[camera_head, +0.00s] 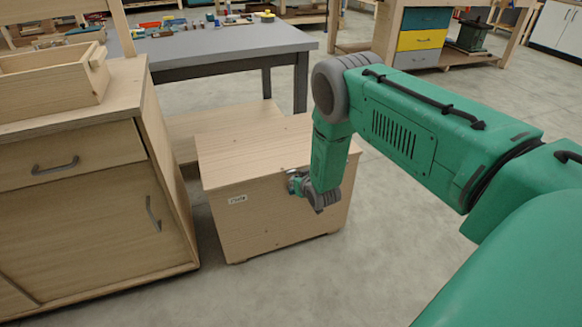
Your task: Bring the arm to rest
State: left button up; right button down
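My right arm (400,118) is green with grey joints and comes in from the right. Its forearm bends down at the elbow and hangs in front of a light wooden box (265,222). The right gripper (297,184) is small in view, beside the box's front face near its upper right part. Its fingers are partly hidden by the wrist, and I cannot tell whether they are open or whether they touch the box. My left gripper is not in view.
A wooden cabinet (90,215) with an open tray (50,85) on top stands at the left. A grey table (225,45) with small items is behind. A drawer unit (422,40) stands farther back. Concrete floor (400,220) is clear beside the box.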

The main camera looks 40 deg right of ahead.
jog(key=shift+s+a+f, duration=0.15)
jog(key=shift+s+f, duration=0.05)
jog(key=shift+s, duration=0.45)
jog(key=shift+s+a+f, duration=0.1)
jog(key=shift+s+f, duration=0.1)
jog(key=shift+s, duration=0.4)
